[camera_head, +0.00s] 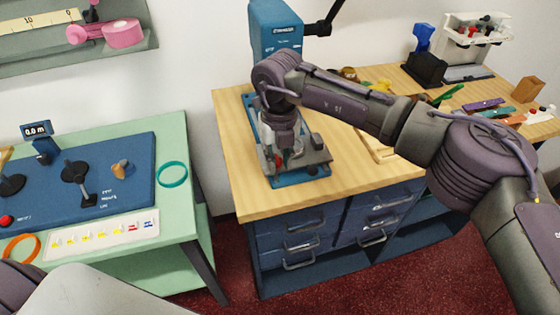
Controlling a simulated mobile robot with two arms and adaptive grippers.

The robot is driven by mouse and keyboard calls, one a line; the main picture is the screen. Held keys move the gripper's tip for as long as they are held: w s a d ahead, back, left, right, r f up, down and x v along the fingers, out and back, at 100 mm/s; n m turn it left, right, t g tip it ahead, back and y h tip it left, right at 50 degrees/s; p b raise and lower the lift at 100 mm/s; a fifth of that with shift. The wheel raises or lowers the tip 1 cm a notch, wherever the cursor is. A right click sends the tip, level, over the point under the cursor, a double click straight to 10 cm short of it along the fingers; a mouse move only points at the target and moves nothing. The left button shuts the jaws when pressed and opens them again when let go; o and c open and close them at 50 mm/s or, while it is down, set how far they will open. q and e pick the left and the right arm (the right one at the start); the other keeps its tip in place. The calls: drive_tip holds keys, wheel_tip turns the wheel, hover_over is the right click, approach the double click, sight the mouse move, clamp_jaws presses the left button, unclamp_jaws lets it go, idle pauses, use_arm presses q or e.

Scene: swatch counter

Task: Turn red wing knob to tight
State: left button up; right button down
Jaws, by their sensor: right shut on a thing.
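A blue bench machine stands on the wooden counter, with a tall head (275,28) and a flat blue base (308,177). My right arm reaches in from the right across the counter. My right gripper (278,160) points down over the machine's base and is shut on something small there. A little red shows between the fingers, which fits the red wing knob (269,157). The knob is mostly hidden by the gripper, so its wings and angle cannot be read. My left gripper is out of view.
A green table (180,225) at left holds a blue control panel (135,165) and a teal ring (172,174). Tools, swatches and a white rack (470,32) crowd the counter's back right. The wooden counter's (245,195) front left is bare.

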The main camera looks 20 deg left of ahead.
sight(279, 163)
idle(0.3)
drive_tip(key=c, duration=1.3)
unclamp_jaws()
drive_tip(key=shift+o, duration=0.2)
wheel_tip(279, 163, up, 12)
